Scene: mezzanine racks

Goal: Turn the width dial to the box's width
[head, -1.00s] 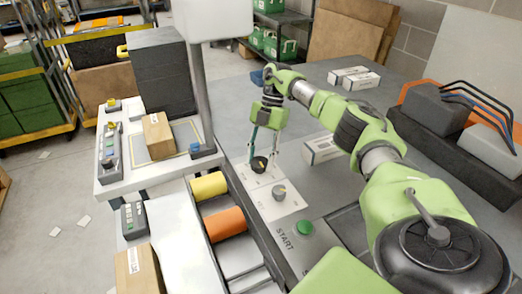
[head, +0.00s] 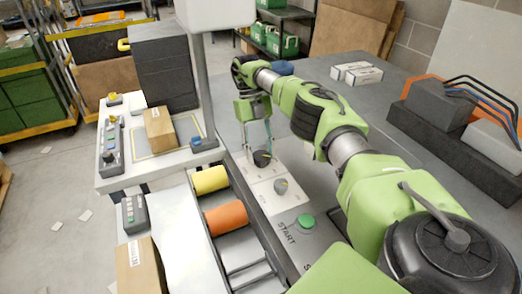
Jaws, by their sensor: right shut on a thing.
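A black dial (head: 262,158) with a pale pointer sits on a light panel (head: 263,192) beside the rollers. A grey dial (head: 281,186) sits nearer on the same panel. Their lettering is too small to read, so I cannot tell which is the width dial. My right gripper (head: 261,152) points down with its fingers around the black dial, shut on it. A brown box (head: 159,134) stands on the white measuring platform at the left. Another brown box (head: 139,268) with a white label is at the lower left. My left gripper is not in view.
A green START button (head: 305,222) lies nearer than the dials. A yellow roller (head: 210,180) and an orange roller (head: 226,219) are left of the panel. A grey post (head: 202,90) rises behind. White cartons (head: 357,73) lie on the grey table.

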